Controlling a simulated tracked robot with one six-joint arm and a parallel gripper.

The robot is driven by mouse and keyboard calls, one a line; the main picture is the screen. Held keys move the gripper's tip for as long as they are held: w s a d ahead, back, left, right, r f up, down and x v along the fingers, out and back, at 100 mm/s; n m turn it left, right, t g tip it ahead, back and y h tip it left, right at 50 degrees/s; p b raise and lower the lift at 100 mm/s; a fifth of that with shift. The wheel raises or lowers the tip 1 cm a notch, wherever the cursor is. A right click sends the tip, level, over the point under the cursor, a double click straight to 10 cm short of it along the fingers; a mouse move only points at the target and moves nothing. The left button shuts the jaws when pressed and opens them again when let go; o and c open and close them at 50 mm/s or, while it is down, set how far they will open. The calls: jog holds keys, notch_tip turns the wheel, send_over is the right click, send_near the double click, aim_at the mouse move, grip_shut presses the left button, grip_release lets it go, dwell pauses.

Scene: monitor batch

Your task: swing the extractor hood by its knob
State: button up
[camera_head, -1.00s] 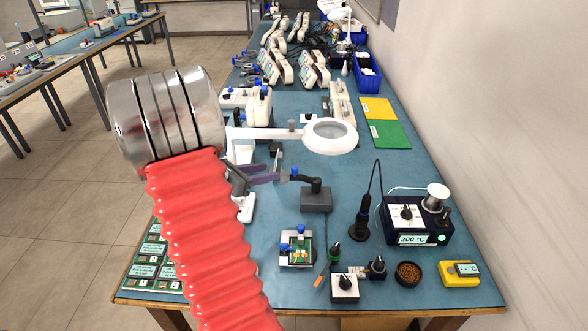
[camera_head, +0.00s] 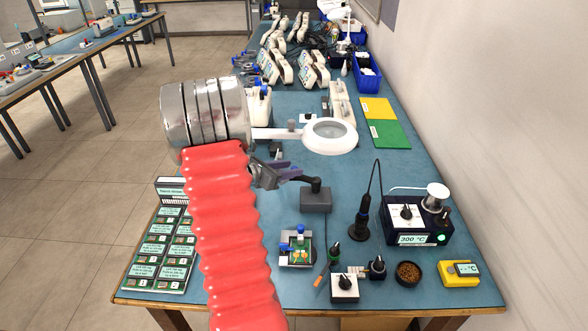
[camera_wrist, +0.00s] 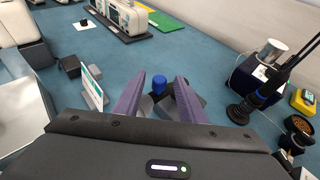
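My gripper (camera_head: 288,169) is at the knob end of the hood's arm. In the wrist view my two purple fingers (camera_wrist: 158,92) are apart, with visible gaps on both sides of the knob. In the head view my fingers hide the knob.
A white ring magnifier (camera_head: 330,136) stands just behind my gripper. A soldering iron in its stand (camera_head: 362,220) and a soldering station (camera_head: 415,220) are to the right. A circuit board in a holder (camera_head: 297,248) lies in front. Green cards (camera_head: 165,250) lie at the left edge.

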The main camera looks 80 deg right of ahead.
jog(key=shift+x, duration=1.4)
grip_shut()
